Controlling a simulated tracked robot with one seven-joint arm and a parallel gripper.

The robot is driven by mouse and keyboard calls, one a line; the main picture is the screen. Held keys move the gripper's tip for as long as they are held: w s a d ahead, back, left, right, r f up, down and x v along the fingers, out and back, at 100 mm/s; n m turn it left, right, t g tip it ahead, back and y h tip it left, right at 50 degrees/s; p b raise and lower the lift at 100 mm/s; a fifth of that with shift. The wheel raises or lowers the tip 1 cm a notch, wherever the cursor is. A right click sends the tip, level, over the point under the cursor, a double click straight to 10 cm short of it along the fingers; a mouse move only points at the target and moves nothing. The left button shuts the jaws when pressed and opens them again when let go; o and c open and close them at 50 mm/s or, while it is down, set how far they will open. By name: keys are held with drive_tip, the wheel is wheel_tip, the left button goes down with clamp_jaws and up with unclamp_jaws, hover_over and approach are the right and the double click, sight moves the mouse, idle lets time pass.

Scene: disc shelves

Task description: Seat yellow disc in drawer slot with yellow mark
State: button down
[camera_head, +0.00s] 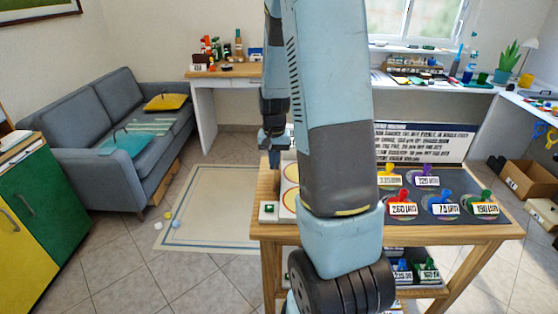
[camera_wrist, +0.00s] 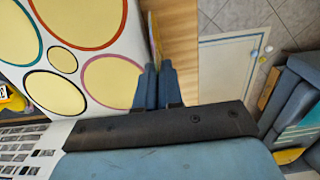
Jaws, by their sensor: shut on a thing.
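The yellow disc, with a yellow knob (camera_head: 390,168) and a white label, lies on the dark mat at the back left of the wooden table. My gripper (camera_wrist: 156,70) is shut at the edge of a white panel (camera_wrist: 98,52) with cream circles ringed in teal, red, purple and black. Its fingers are close together on something thin that I cannot identify. In the head view my gripper (camera_head: 274,158) is beside the table's left end, left of the same panel (camera_head: 289,185), which my arm partly hides. I cannot make out a yellow mark.
Red (camera_head: 403,194), blue (camera_head: 445,196), green (camera_head: 485,195) and purple (camera_head: 420,168) knobbed discs share the mat (camera_head: 470,221). A lettered board (camera_head: 425,143) stands behind the table. More discs sit on the lower shelf. The floor mat (camera_head: 208,208) to the left is mostly clear, with small balls at its edge.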

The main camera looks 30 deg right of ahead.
drive_tip(key=shift+f, duration=0.1)
drive_tip(key=c, duration=1.6)
unclamp_jaws()
drive_tip(key=shift+c, duration=0.2)
drive_tip(key=o, duration=0.4)
drive_tip(key=shift+c, duration=0.2)
